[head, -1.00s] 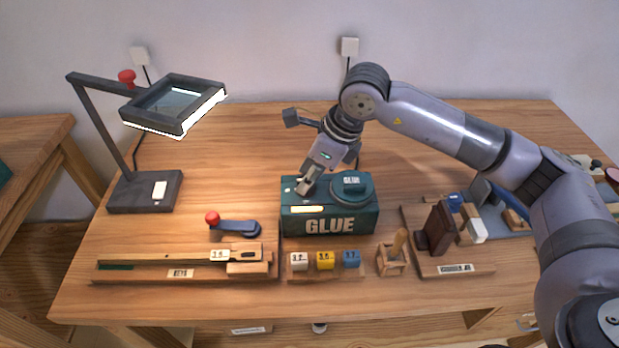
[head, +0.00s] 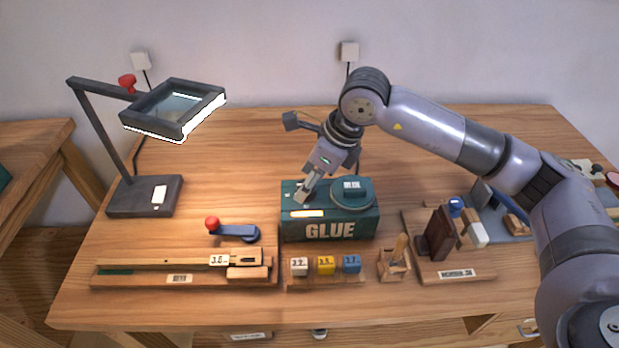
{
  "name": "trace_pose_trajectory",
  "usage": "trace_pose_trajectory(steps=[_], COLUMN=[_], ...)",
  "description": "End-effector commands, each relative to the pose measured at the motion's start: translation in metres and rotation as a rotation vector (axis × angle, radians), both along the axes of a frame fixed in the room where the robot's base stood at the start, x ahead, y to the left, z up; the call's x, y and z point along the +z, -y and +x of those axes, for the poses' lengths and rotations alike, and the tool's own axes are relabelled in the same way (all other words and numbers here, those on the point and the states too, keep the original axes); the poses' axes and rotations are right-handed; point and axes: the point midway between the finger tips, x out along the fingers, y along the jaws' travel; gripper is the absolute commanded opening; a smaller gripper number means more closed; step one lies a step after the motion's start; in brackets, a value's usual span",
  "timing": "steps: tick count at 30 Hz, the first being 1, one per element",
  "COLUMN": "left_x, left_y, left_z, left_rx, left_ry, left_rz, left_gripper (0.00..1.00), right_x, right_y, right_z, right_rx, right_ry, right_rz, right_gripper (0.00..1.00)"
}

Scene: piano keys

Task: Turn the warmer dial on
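The green glue warmer (head: 330,230), marked GLUE, stands in the middle of the bench. A round green lid with a small labelled block sits on its top right (head: 352,190). A lit yellowish strip (head: 307,214) shows on its top left front. My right gripper (head: 302,198) points down over the warmer's top left, its tips at or just above the surface. The fingers look close together, but their gap is too small to judge. The dial cannot be made out; the gripper covers that part of the top. My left gripper is not in view.
A magnifier lamp (head: 145,195) stands at the left. In front lie a wooden key gauge (head: 180,279), a red-knobbed blue lever (head: 235,231), and labelled white, yellow and blue blocks (head: 325,265). A wooden fixture (head: 455,270) stands right of the warmer. The bench behind is clear.

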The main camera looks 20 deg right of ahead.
Motion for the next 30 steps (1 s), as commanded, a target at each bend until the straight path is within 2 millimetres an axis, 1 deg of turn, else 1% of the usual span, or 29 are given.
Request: trace_pose_trajectory(steps=[5,8,11,18,21,24,27,30], left_x=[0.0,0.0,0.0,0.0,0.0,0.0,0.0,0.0], left_y=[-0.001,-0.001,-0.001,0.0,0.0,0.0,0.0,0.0], left_z=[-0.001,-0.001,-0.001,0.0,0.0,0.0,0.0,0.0], left_rx=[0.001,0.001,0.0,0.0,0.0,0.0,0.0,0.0], left_ry=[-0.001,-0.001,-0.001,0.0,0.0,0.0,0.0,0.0], left_rz=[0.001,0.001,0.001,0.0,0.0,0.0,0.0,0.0], left_gripper=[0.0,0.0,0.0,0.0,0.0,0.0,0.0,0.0], right_x=[0.0,0.006,0.02,0.068,0.085,0.098,0.107,0.11], right_y=[0.0,0.002,0.007,0.022,0.027,0.032,0.034,0.035], right_z=[-0.001,-0.002,-0.005,-0.017,-0.022,-0.025,-0.028,-0.029], right_rx=[0.001,0.0,-0.001,0.0,-0.001,0.0,0.0,0.0], right_ry=[-0.001,0.0,0.003,0.004,0.003,0.001,0.001,0.0], right_rz=[0.0,0.0,0.0,0.0,0.0,0.0,0.0,0.0], right_gripper=[0.51,0.51,0.51,0.51,0.51,0.51,0.51,0.51])
